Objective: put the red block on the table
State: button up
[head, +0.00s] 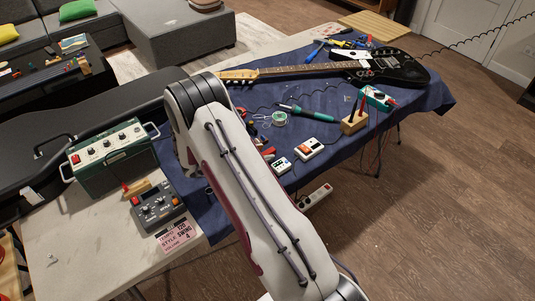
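The table (85,240) has a pale top, and a dark blue cloth (435,98) covers much of it. I cannot make out a clear red block. A small red item (269,153) lies on the cloth just right of my arm, too small to name. My arm crosses the middle of the head view and hides part of the table. My gripper does not show, so its hold cannot be seen.
A black electric guitar (392,68) lies along the back of the cloth. A green amplifier (112,155) and a grey pedal (158,208) stand at left. A wooden block (353,123), white meters (310,149) and a soldering iron (305,113) crowd the middle.

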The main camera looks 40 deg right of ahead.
jog(key=shift+d+f, duration=0.35)
jog(key=shift+d, duration=0.3)
grip_shut()
